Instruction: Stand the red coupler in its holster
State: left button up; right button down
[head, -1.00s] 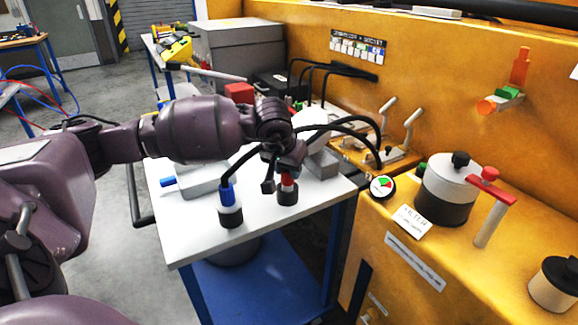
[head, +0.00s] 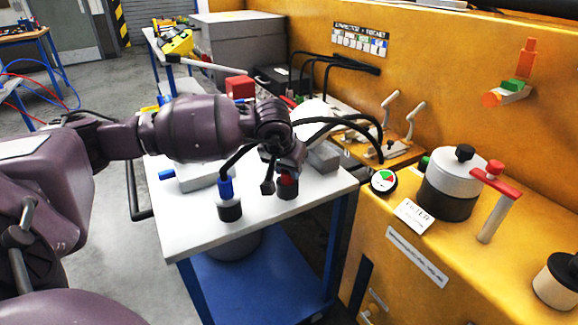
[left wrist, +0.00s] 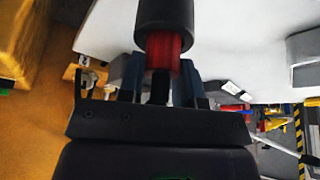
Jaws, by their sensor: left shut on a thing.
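The red coupler (head: 288,181) is held upright in my left gripper (head: 280,172), over the right part of the white table top. The gripper is shut on it and partly covers it. A dark cylinder (head: 288,193) is at its lower end; I cannot tell whether this is the coupler's own collar or a holster, or whether it touches the table. In the left wrist view the red body (left wrist: 167,55) is between the fingers, with the dark cylinder (left wrist: 165,16) beyond it. I cannot pick out the red coupler's holster for certain. My right gripper is not in view.
A blue coupler (head: 226,188) stands upright just left of the red one, with a black hose. Grey blocks (head: 200,177) sit behind. The orange machine (head: 430,245) with a grey-and-black pot (head: 452,184) borders the table's right. The table's front corner (head: 200,245) is bare.

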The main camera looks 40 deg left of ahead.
aim_at(285, 172)
pick_arm(q)
jog(key=shift+f, duration=0.3)
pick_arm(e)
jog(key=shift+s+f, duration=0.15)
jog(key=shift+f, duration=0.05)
pick_arm(q)
jog(key=o, duration=1.1)
jog(key=shift+c, duration=0.2)
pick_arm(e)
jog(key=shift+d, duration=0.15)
pick_arm(q)
jog(key=v, duration=0.4)
jog(key=shift+r+p, duration=0.25)
jog(key=shift+p, duration=0.05)
jog(key=v, duration=0.6)
jog(key=shift+r+p, duration=0.15)
jog(key=shift+p, duration=0.3)
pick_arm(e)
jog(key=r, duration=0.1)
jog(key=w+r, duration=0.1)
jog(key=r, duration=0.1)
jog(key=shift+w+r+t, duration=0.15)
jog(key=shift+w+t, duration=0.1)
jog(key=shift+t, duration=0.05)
